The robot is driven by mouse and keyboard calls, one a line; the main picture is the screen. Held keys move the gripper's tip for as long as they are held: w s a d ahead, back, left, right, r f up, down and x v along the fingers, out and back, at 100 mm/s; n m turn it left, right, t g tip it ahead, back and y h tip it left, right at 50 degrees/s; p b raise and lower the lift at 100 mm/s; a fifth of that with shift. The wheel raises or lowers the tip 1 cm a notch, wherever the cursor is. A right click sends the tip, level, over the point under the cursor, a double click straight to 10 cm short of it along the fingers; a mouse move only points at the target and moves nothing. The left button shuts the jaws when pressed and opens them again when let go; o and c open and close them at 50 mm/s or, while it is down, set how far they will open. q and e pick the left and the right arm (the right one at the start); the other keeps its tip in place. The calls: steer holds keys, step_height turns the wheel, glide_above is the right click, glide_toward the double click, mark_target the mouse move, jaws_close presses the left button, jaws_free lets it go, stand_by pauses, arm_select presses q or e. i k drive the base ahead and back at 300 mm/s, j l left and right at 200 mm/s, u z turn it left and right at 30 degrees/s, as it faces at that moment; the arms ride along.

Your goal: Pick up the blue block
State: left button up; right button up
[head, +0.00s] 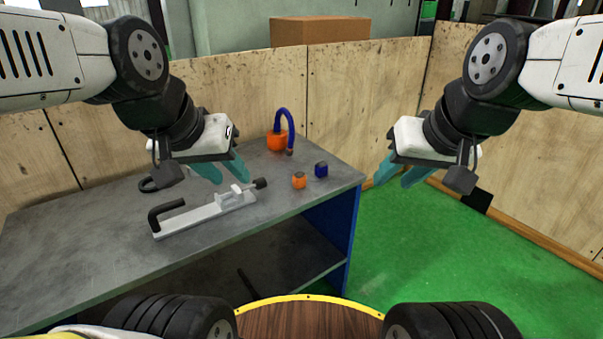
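The blue block (321,170) is a small dark blue cube on the grey table, near its right end. An orange block (299,180) sits just left of it, apart from it. My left gripper (222,172) has teal fingers spread apart and hangs over the table, left of both blocks, with nothing seen between the fingers. My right gripper (397,180) also has teal fingers apart and is empty, over the green floor to the right of the table. Neither gripper touches the blue block.
The grey table (100,235) holds a silver clamp-like tool (205,214) with a black handle, below my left gripper. An orange object with a blue curved hose (279,140) stands at the back. Wooden panels (350,95) rise behind. Green floor (430,260) is open at right.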

mark_target(320, 171)
steer(key=i+l, duration=0.15)
steer(key=i, duration=0.3)
steer(key=i+l, duration=0.1)
steer(key=i, duration=0.3)
